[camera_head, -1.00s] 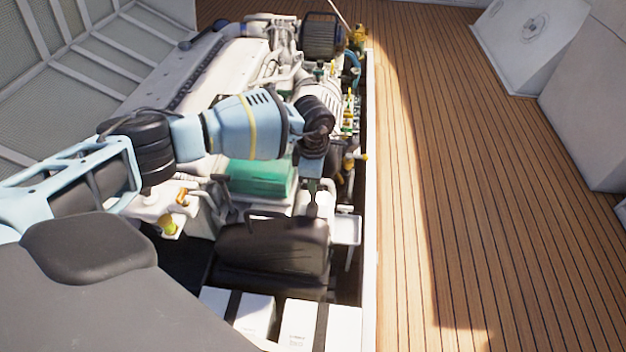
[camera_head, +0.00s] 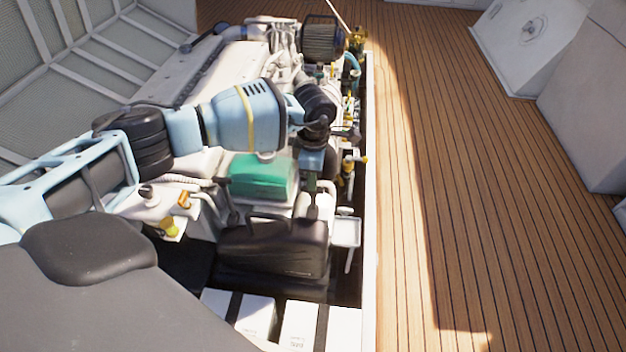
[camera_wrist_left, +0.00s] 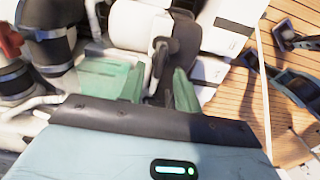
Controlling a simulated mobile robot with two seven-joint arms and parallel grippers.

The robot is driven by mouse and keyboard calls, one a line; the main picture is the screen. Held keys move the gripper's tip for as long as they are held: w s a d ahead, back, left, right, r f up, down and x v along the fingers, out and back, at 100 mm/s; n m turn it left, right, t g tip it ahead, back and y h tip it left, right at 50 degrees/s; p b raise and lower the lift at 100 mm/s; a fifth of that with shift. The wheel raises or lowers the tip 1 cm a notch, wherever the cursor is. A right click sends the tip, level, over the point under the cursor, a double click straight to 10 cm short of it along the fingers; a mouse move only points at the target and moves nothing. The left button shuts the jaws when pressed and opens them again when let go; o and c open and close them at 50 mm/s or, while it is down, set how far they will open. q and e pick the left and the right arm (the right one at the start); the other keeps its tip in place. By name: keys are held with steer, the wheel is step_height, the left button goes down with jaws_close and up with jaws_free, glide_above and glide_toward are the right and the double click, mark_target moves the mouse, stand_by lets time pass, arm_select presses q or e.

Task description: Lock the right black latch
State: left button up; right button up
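My left gripper (camera_head: 312,185) points down over the near right part of the engine, beside a green box (camera_head: 262,176). In the left wrist view its two green fingertips (camera_wrist_left: 158,88) stand apart. I cannot tell whether a finger touches the lever. I cannot clearly make out which part is the right black latch; the gripper covers some of this area in the head view.
A black case (camera_head: 272,250) and white boxes (camera_head: 300,322) lie at the near end of the hatch. A small white tray (camera_head: 346,232) sits by the hatch's right edge. Pipes and yellow-handled fittings crowd that edge. The wooden deck (camera_head: 480,180) to the right is mostly clear.

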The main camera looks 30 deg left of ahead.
arm_select(q)
step_height(320, 180, up, 4)
steer(key=shift+r+p, duration=0.25)
steer(key=shift+p, duration=0.1)
